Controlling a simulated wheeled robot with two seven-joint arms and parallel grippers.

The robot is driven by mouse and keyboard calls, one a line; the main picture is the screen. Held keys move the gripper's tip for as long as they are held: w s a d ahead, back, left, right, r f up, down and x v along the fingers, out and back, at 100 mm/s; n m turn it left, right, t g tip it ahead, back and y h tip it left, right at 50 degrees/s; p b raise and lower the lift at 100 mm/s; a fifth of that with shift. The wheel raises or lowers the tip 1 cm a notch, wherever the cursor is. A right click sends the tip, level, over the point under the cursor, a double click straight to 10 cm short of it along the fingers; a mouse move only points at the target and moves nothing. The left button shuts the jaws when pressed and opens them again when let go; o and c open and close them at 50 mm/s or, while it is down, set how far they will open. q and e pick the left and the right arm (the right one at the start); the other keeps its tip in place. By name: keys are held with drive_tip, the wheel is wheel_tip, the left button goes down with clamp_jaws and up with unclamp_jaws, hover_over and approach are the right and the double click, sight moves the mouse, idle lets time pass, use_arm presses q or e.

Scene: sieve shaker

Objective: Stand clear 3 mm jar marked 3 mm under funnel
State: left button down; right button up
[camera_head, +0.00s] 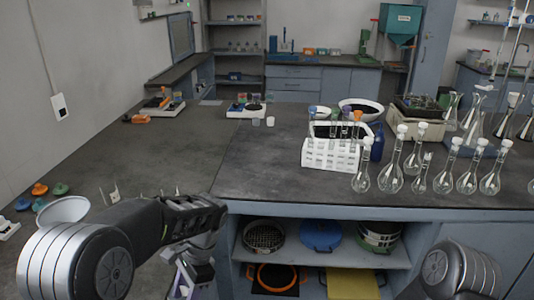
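A white funnel-shaped bowl (62,211) stands on the dark bench at the far left, partly behind my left arm. I cannot tell if it is the funnel. No jar with a readable 3 mm mark shows.
A white rack (330,154) of tubes and several stoppered flasks (388,175) crowd the right bench. Sieves (263,237) lie on the shelf below. Coloured knob-like items (40,190) sit at far left.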

idle(0.3)
use_arm(q)
drive_tip(key=n+h, duration=0.1)
drive_tip(key=n, duration=0.1)
drive_tip(key=n+g, duration=0.1)
drive_tip(key=n, duration=0.2)
drive_tip(key=shift+h, duration=0.4)
drive_tip(key=shift+r, duration=0.1)
idle(0.4)
